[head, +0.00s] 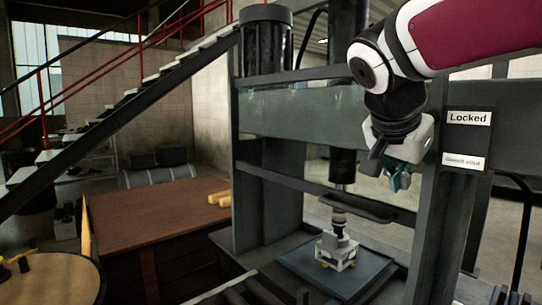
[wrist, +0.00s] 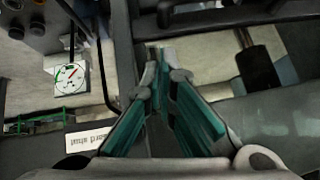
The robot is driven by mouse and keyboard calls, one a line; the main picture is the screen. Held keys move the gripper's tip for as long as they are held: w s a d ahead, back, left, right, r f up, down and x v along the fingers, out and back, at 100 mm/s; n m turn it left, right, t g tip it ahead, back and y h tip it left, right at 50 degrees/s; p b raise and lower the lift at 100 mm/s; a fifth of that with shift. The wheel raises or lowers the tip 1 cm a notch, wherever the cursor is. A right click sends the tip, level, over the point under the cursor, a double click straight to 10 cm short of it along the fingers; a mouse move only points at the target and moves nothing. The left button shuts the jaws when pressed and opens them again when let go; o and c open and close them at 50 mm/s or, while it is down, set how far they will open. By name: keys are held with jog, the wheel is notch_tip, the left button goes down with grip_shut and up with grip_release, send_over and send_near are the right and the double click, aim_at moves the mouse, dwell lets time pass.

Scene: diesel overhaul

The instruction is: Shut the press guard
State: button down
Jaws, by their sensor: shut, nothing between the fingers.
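The press guard appears as a dark frame with a lower bar (head: 290,184) slanting across the front of the press and a dark handle (head: 357,208) on it. Parts sit above and below that bar, so I cannot tell how far it is shut. My gripper (head: 396,182), with green fingers, is shut and empty, above and right of the handle, near the right post. In the wrist view its fingertips (wrist: 160,62) meet in front of dark press parts. A "Locked" plate (head: 467,118) and a smaller plate (head: 465,161), seemingly reading "Guard shut", are on the right post.
A small metal assembly (head: 338,249) stands on the press bed (head: 291,262) under the ram (head: 343,166). A brown bench (head: 155,220) is at left, a round table (head: 50,280) at front left. The wrist view shows a gauge (wrist: 72,76).

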jog(key=shift+w+f, duration=0.25)
jog(key=shift+f, duration=1)
jog(key=shift+w+f, duration=0.25)
jog(key=shift+f, duration=0.95)
jog(key=shift+f, duration=0.1)
notch_tip(320, 180, down, 31)
jog(key=b, duration=3)
